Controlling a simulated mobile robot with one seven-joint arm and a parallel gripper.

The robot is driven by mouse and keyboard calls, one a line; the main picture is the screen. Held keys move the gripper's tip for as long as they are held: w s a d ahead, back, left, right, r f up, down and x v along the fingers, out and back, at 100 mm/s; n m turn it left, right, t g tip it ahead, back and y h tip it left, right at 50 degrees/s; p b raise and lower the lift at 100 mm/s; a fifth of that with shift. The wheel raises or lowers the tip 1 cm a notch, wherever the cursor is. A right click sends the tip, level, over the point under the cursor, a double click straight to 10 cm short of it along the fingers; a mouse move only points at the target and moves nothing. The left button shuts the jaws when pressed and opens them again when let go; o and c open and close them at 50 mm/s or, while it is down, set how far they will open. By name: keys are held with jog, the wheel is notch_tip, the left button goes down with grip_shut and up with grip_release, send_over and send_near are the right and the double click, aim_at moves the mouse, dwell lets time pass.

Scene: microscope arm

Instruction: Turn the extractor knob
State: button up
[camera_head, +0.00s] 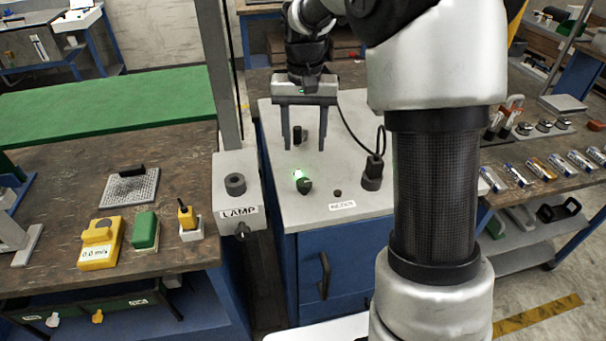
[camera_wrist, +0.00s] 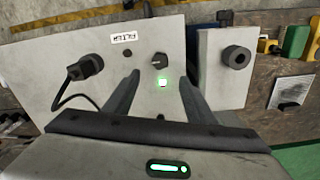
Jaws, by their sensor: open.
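A small dark knob (camera_head: 305,187) sits beside a lit green light (camera_head: 299,174) on top of the grey cabinet (camera_head: 325,187). No extractor label is readable on it. In the wrist view the knob (camera_wrist: 159,60) has a pale pointer mark and lies just past the fingertips, between their lines, with the green light (camera_wrist: 163,83) nearer. My gripper (camera_head: 304,149) is open, pointing down over the cabinet, behind the knob in the head view. Its fingers (camera_wrist: 160,73) hold nothing and appear apart from the knob.
A black plug (camera_head: 372,174) with a cable stands right of the knob, near the FILTER label (camera_head: 342,205). A black upright part (camera_head: 297,135) shows between my fingers in the head view. The LAMP box (camera_head: 236,207) stands at the left, with a post behind it.

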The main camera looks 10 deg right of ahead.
aim_at(304, 182)
notch_tip(304, 182, down, 12)
jog(key=shift+f, duration=0.1)
dwell(0.4)
jog(key=c, duration=1)
